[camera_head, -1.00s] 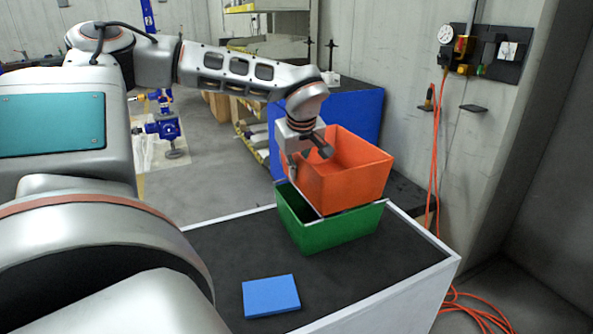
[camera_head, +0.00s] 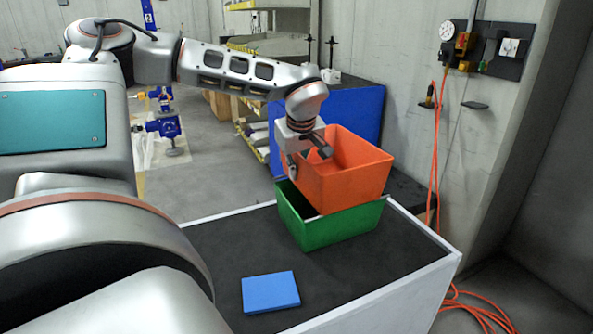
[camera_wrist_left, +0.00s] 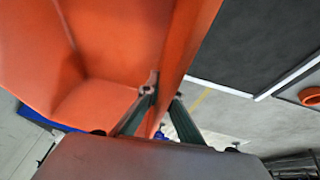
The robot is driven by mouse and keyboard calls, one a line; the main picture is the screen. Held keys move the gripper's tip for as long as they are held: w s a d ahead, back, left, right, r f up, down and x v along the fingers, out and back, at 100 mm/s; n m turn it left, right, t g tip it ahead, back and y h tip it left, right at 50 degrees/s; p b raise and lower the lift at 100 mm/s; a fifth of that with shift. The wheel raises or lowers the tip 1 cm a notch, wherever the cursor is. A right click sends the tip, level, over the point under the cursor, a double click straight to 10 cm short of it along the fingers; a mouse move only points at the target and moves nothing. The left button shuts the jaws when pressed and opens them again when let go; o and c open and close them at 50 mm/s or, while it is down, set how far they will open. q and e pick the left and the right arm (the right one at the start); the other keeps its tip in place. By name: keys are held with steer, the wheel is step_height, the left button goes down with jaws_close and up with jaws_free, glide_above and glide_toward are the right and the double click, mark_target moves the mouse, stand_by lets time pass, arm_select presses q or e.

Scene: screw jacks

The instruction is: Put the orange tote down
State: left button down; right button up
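The orange tote (camera_head: 348,178) is upright directly over the green tote (camera_head: 335,230), its bottom at about the height of the green rim. Whether it rests on the green tote or hangs just clear, I cannot tell. My left gripper (camera_head: 310,150) is at the orange tote's left wall. In the left wrist view the fingers (camera_wrist_left: 162,92) are shut on that wall (camera_wrist_left: 186,45), one on each side. The orange tote hides most of the green tote's inside. My right gripper is not in view.
The green tote stands on a dark bench top (camera_head: 220,255) with a pale raised edge. A flat blue block (camera_head: 270,292) lies at the front. A blue panel (camera_head: 358,112) stands behind. Orange hose (camera_head: 436,150) hangs on the right wall.

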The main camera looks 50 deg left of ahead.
arm_select(q)
steer(key=c, duration=2.2)
jaws_free()
steer(key=shift+r, duration=0.1)
steer(key=v, duration=1.2)
